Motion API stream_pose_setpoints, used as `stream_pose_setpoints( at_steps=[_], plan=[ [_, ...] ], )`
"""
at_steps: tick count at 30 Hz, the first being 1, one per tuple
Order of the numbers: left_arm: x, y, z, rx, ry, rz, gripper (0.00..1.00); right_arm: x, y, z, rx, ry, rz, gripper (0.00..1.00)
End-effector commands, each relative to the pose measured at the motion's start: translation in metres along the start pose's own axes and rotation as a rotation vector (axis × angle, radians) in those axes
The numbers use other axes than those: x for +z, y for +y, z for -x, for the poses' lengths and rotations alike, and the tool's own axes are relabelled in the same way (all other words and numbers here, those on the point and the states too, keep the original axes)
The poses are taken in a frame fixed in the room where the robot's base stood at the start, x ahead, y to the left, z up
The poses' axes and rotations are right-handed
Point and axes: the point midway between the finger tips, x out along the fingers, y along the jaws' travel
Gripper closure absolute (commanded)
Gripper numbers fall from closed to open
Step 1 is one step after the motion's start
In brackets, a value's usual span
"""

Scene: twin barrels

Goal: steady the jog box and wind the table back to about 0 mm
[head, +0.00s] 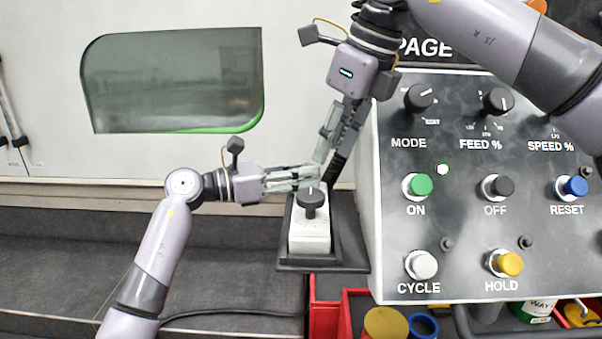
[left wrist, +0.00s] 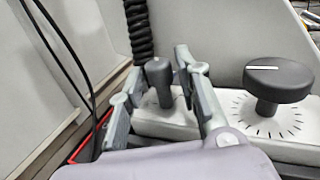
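The jog box (head: 309,243) is a white box in a dark holder left of the control panel. Its round black handwheel knob (head: 311,197) shows on top. In the left wrist view the large knob (left wrist: 278,78) has a white mark above a ring of ticks, and a smaller black knob (left wrist: 158,75) stands left of it. My left gripper (head: 319,178) is over the box's far end, its fingers apart on either side of the smaller knob; contact is unclear. My right gripper (head: 326,158) points down from above, close to the left fingertips; its finger gap is unclear.
The control panel (head: 465,235) with knobs and buttons stands right of the box. A black coiled cable (left wrist: 140,30) rises behind the box. Red bins (head: 325,315) lie below. A machine door with a window (head: 175,80) is behind; the grey ledge (head: 220,260) at left is mostly clear.

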Motion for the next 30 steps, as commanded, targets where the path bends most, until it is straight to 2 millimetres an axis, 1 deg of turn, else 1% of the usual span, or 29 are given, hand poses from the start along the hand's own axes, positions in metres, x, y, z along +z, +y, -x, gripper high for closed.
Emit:
stream_pose_setpoints(
  at_steps=[2,16,30],
  plan=[
    [-0.0001,0.0,0.0001,0.0,0.0,0.0,0.69,0.0,0.0,0.0,0.0,0.0,0.0,0.67],
    [-0.0003,0.0002,0.0005,0.0,0.0,0.0,1.0,0.0,0.0,0.0,0.0,0.0,0.0,0.67],
    [-0.0005,0.0003,0.0006,0.0,0.001,0.001,1.0,0.0,0.0,0.0,0.0,0.0,0.0,0.67]
  ],
)
